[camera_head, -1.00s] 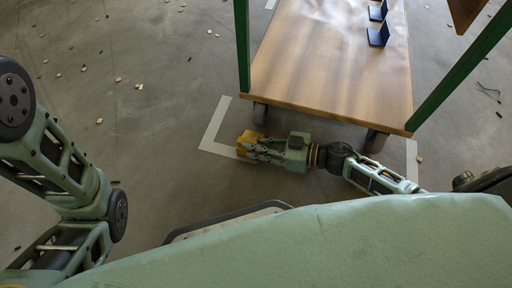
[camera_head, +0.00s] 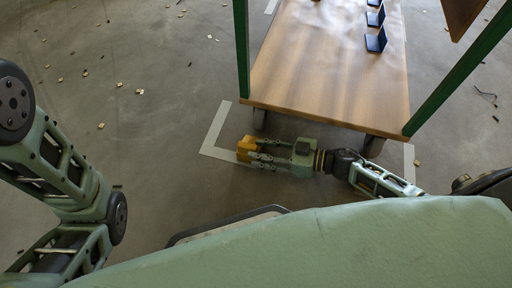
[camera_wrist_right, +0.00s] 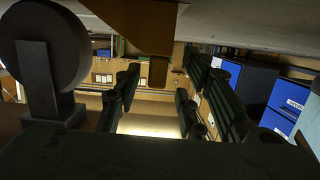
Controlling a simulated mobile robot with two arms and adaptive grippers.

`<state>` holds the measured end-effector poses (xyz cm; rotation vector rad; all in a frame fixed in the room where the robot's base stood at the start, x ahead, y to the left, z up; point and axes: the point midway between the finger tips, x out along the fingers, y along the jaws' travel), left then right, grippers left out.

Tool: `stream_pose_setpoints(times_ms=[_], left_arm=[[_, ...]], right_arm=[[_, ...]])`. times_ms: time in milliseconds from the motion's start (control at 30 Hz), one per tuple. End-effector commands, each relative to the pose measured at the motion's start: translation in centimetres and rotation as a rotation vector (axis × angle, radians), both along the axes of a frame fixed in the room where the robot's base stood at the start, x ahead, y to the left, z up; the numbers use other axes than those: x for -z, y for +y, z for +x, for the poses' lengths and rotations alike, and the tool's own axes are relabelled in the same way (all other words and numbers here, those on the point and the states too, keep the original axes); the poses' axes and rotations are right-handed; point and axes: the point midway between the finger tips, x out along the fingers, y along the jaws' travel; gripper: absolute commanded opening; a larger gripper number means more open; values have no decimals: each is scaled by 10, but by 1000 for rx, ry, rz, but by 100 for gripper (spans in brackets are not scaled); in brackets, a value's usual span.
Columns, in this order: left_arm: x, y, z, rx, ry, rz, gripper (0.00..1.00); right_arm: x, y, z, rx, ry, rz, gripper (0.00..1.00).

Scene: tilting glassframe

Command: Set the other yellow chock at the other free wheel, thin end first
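The yellow chock (camera_head: 245,148) is at the fingertips of my right gripper (camera_head: 258,156), low by the trolley's near-left wheel (camera_head: 259,119). In the right wrist view the chock (camera_wrist_right: 135,25) is a dim brown wedge with a narrow grip piece. Its thin side points toward the dark wheel (camera_wrist_right: 45,50) and seems very close to it; contact is unclear. The right gripper's fingers (camera_wrist_right: 160,90) stand apart on both sides of the grip piece, with gaps visible. Another wheel (camera_head: 374,146) is under the near-right corner. My left arm shows at the left, its gripper out of view.
The wooden trolley deck (camera_head: 330,75) has green posts (camera_head: 242,50) and several blue brackets (camera_head: 376,41). Pale tape (camera_head: 215,130) marks the floor by the near-left corner. Small scraps (camera_head: 140,91) lie on the open floor at left. Blue boxes (camera_wrist_right: 285,105) show beyond the gripper.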

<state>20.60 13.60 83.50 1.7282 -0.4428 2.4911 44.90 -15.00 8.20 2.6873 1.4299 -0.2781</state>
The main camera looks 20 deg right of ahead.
Motion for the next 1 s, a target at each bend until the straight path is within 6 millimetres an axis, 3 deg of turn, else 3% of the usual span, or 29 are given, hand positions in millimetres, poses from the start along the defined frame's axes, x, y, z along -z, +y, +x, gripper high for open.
stream_pose_setpoints(times_ms=[33, 100, 433, 1000], left_arm=[[-15, 0, 0, 0, 0, 0, 40], [-26, 0, 0, 0, 0, 0, 40], [-55, 0, 0, -1, -2, -1, 40], [-58, 0, 0, 0, -1, 0, 40]], right_arm=[[-9, -10, -7, 3, 5, -3, 37], [-13, -23, -16, 3, 6, -2, 37], [-21, -72, -48, 1, 2, -1, 37], [-20, -80, -54, 0, -1, -1, 37]])
